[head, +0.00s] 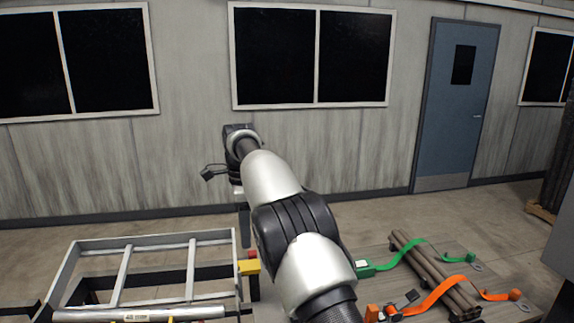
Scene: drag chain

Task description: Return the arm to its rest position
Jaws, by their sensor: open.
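My arm reaches from the bottom middle of the head view up and away to the left, over the far side of the work area. My gripper (239,190) hangs below the wrist at the arm's far end, small and partly hidden behind the arm. It is open, though its fingers are hard to make out, and I see nothing held. It is above and behind the right end of a grey metal frame (122,276). The arm covers part of the table between the frame and the strapped bars.
A bundle of brown bars (436,275) lies on the table at right, with a green strap (398,258) and an orange strap (440,292) over it. A metal roller (140,314) lies along the frame's front. A yellow block (249,267) is at the frame's right end. Open floor lies behind.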

